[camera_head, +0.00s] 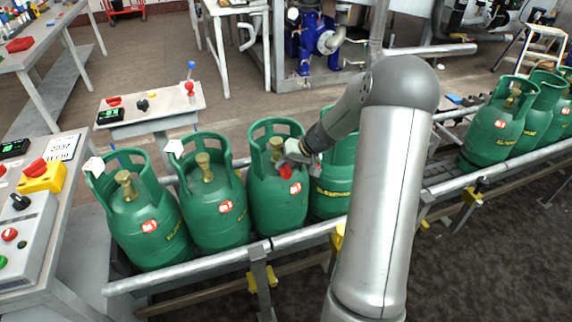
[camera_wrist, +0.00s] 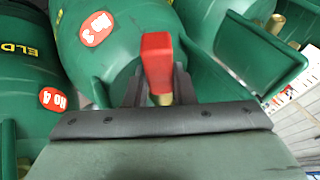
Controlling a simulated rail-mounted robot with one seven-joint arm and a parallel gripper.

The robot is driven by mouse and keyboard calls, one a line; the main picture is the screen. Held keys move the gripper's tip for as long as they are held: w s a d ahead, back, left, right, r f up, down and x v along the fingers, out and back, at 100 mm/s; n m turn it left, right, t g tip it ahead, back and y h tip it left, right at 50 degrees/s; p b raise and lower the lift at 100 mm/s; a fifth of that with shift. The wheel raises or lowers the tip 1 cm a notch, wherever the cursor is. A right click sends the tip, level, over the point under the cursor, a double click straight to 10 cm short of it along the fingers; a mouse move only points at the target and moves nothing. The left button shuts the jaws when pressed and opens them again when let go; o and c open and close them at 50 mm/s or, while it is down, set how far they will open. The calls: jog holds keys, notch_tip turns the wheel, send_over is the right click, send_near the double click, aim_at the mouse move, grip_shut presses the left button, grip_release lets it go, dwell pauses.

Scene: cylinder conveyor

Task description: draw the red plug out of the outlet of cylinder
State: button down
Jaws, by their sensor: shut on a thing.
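My gripper (camera_head: 290,158) is at the collar of the third green cylinder from the left (camera_head: 268,207), and its fingers (camera_wrist: 157,88) are shut on the red plug (camera_wrist: 157,60). The plug (camera_head: 286,172) shows just below the fingers in the head view, in front of the brass valve (camera_head: 276,149). In the wrist view a bit of brass (camera_wrist: 165,99) shows at the plug's near end, between the fingers. I cannot tell whether the plug is still seated in the outlet. The cylinder's label reads No 3 in the wrist view (camera_wrist: 96,29).
Green cylinders stand close on both sides, two on the left (camera_head: 212,205) and one partly behind my arm (camera_head: 333,190). More stand farther right (camera_head: 497,130). A metal rail (camera_head: 200,265) runs along the conveyor's front. A small table (camera_head: 150,108) stands behind.

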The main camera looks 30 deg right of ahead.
aim_at(289, 171)
jog(key=shift+s+f, duration=0.1)
jog(key=shift+s+a+b, duration=0.1)
jog(key=shift+s+b, duration=0.3)
jog(key=shift+b, duration=0.1)
jog(key=shift+s+b, duration=0.55)
jog(key=shift+b, duration=0.05)
jog(key=shift+s, duration=0.1)
jog(key=shift+s+a+b, duration=0.15)
jog(key=shift+s+b, duration=0.2)
jog(key=shift+b, duration=0.15)
jog(key=shift+r+p, duration=1.95)
jog(key=shift+r, duration=1.95)
